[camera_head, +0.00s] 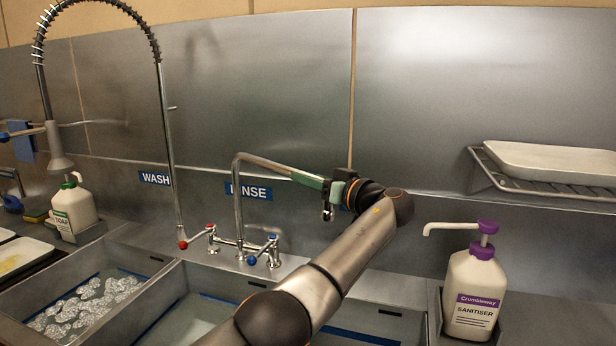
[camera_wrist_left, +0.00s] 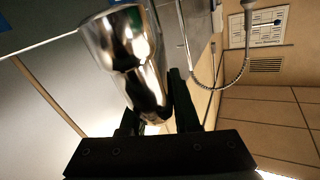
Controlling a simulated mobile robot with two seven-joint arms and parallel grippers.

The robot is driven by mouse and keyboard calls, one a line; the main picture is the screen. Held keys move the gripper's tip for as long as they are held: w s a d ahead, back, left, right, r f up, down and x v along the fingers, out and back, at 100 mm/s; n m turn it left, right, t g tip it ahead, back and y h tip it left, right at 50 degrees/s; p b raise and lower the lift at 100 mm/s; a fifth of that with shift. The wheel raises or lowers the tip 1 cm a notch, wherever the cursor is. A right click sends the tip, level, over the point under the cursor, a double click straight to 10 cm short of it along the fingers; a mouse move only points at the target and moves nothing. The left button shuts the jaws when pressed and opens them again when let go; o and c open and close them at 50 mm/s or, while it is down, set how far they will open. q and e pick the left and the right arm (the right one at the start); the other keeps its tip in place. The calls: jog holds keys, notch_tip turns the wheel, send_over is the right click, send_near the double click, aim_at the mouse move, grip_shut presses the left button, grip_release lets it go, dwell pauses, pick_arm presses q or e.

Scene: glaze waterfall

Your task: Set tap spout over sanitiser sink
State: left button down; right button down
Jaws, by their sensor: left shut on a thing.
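The chrome tap spout (camera_head: 270,164) rises from the mixer tap (camera_head: 232,243) and reaches right, above the area between the rinse sink (camera_head: 205,308) and the right-hand sink (camera_head: 365,337). My left gripper (camera_head: 334,192) is shut on the spout near its outer end. In the left wrist view, the shiny spout end (camera_wrist_left: 128,50) sits between the dark fingers of the gripper (camera_wrist_left: 155,108). The right-hand sink is mostly hidden behind my left arm, and so is most of the blue sign above it. My right gripper is not in view.
A sanitiser bottle (camera_head: 472,290) with a purple pump stands at the right. A wire shelf with a white tray (camera_head: 552,163) juts from the wall above. The spring hose tap (camera_head: 165,130) stands left of the spout. Suds fill the wash sink (camera_head: 165,290).

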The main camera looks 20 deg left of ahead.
pick_arm(q)
jog(key=shift+w, duration=0.2)
dwell(0.5)
jog(key=c, duration=0.7)
grip_release()
jog(key=shift+o, duration=0.2)
jog(key=b+v, duration=0.2)
jog(key=v, duration=1)
jog(key=shift+d, duration=0.35)
